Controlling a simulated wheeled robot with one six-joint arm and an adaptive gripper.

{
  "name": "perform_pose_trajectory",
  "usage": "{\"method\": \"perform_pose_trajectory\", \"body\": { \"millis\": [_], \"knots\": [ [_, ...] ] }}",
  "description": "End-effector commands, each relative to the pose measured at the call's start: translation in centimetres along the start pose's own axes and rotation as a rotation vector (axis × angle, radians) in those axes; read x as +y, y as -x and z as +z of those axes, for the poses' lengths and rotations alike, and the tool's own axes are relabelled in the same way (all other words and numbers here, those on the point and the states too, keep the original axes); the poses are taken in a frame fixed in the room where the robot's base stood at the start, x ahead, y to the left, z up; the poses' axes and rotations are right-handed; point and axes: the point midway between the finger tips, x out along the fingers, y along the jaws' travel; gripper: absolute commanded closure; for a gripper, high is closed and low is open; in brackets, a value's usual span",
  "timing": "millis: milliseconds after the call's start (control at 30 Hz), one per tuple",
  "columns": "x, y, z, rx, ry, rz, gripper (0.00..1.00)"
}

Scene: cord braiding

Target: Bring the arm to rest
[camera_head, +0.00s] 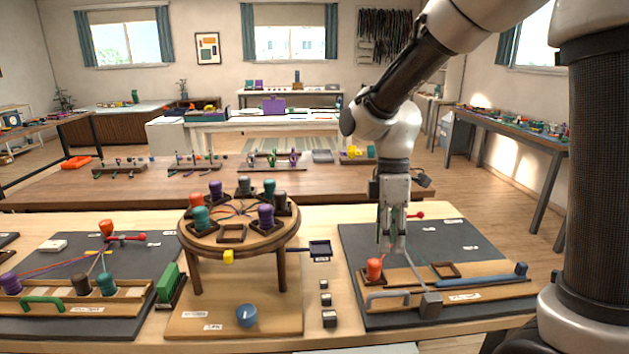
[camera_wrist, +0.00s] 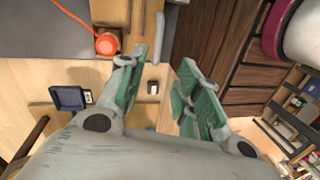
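My gripper (camera_head: 392,248) hangs fingers down over the right-hand dark mat (camera_head: 450,240), behind an orange bobbin (camera_head: 375,268). In the wrist view my gripper (camera_wrist: 163,60) has its green-padded fingers spread apart, with nothing held between them. The orange bobbin also shows in the wrist view (camera_wrist: 107,43), to the left of the fingers, with an orange cord on it. My arm reaches down from the upper right, bent at the elbow.
A round braiding stand (camera_head: 240,240) with several coloured bobbins stands left of my gripper. A navy tray (camera_head: 320,249) sticks out at its right side. Small blocks (camera_head: 329,319) lie in front. A wooden board (camera_head: 485,290) lies on the right mat. Another bobbin station fills the left.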

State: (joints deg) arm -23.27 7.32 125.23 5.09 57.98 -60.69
Motion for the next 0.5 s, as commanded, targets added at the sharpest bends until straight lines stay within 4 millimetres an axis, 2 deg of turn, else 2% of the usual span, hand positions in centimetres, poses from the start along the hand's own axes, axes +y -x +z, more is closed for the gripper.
{"method": "perform_pose_trajectory", "body": {
  "millis": [167,367,500],
  "knots": [
    [-1.3,-0.7,1.3,-0.021,-0.306,-0.003,0.66],
    [-4.0,1.6,5.4,0.041,-0.713,0.070,0.66],
    [-6.2,3.6,8.9,0.130,-0.969,0.135,0.66]
  ]
}}
